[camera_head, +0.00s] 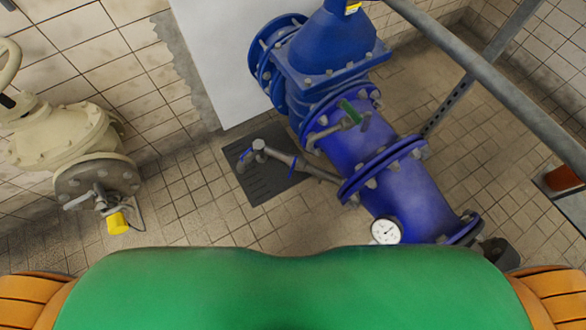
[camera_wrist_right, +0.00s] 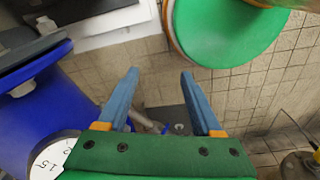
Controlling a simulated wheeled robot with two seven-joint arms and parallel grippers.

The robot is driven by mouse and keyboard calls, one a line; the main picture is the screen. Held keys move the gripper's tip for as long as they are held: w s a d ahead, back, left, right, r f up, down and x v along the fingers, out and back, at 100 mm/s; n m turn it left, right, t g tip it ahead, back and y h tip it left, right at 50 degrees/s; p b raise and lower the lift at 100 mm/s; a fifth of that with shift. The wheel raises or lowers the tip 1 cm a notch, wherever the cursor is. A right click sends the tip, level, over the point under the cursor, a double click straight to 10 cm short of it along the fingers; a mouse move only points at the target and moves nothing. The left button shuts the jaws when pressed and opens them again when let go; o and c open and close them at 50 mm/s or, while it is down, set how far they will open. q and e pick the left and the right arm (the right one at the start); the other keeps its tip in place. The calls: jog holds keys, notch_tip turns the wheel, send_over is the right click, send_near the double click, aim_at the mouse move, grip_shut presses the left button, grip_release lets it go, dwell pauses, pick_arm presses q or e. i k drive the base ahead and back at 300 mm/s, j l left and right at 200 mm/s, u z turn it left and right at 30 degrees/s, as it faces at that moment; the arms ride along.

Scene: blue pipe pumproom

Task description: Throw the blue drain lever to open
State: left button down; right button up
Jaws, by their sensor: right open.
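The blue drain lever (camera_head: 244,156) is a small blue handle at the free end of a thin grey drain pipe (camera_head: 318,173), low over a dark floor grate (camera_head: 262,185) in the head view. The pipe branches from the large blue pipe. A second small blue part sits partway along it; I cannot tell what it is. In the right wrist view, my right gripper (camera_wrist_right: 160,75) is open and empty. Part of the drain pipe (camera_wrist_right: 146,119) and a bit of blue show low between its fingers, beyond them and partly hidden. My left gripper is in neither view.
The large blue pipe (camera_head: 362,139) carries a green-handled lever (camera_head: 352,113) and a white gauge (camera_head: 386,231). A cream valve (camera_head: 62,137) with a yellow cap (camera_head: 117,223) stands at left. A grey rail (camera_head: 490,80) crosses the upper right. Tiled floor left of the grate is clear.

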aim_at(294, 166)
jog(key=i+j+u, duration=0.15)
jog(key=i+j, duration=0.15)
jog(key=j, duration=0.15)
jog(key=i+j+u, duration=0.1)
jog(key=i+j, duration=0.25)
jog(key=j, duration=0.1)
